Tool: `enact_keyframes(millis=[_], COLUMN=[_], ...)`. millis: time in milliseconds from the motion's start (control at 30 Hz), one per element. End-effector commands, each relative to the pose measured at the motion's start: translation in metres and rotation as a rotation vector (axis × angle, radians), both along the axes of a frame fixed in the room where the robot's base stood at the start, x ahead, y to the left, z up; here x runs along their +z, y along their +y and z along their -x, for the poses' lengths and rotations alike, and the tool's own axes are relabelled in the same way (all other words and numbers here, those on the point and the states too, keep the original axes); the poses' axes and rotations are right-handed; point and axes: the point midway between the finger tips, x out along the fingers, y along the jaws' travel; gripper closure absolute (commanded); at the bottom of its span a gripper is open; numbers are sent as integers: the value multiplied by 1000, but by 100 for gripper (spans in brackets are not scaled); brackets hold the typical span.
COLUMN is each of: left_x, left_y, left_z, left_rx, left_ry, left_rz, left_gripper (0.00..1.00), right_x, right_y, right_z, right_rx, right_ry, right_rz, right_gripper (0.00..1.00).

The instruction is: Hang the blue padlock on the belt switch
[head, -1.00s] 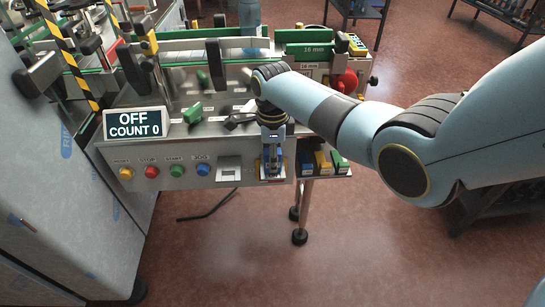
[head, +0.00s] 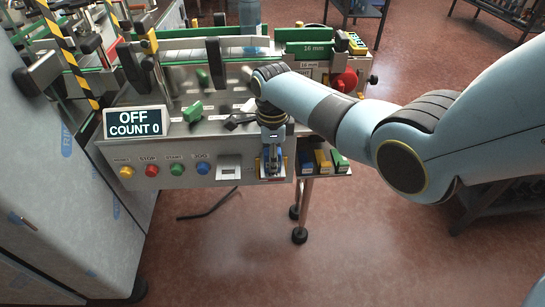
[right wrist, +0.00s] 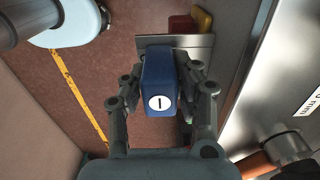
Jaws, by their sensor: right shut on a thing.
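My right gripper (head: 272,172) is at the right end of the machine's front panel (head: 215,178). In the right wrist view, its fingers (right wrist: 160,95) are shut on the blue padlock (right wrist: 157,72), whose face has a white disc with a dark mark. A red and yellow part (right wrist: 190,22), possibly the belt switch, shows beyond the padlock past a grey metal plate (right wrist: 186,47). In the head view the gripper covers most of this spot, with a yellow edge beside it. The padlock's shackle is hidden, so I cannot tell whether it touches the switch. My left gripper is not in view.
Yellow, red, green and blue buttons (head: 151,170) line the panel. A display (head: 136,123) reads OFF, COUNT 0. Blue, yellow and green blocks (head: 323,162) sit right of the gripper. A red knob (head: 345,81) is above. A grey cabinet (head: 60,180) stands left.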

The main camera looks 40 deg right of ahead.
Motion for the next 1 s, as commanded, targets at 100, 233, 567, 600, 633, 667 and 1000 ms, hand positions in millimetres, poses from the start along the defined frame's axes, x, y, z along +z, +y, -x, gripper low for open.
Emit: enact_keyframes(millis=[100,233,567,600,633,667,1000], left_x=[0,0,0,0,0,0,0], left_y=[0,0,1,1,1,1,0], left_z=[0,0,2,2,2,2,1], left_rx=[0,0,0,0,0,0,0], left_ry=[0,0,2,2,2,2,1], left_rz=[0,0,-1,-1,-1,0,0], left_gripper=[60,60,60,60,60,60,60], right_x=[-2,-2,0,3,5,9,80], right_y=[1,0,0,0,0,0,0], right_z=[2,1,1,1,1,0,0], right_rx=[0,0,0,0,0,0,0], right_ry=[3,3,2,1,1,0,-2], right_rz=[-1,-2,-1,-1,-1,0,0], right_gripper=[65,48,44,44,44,44,44])
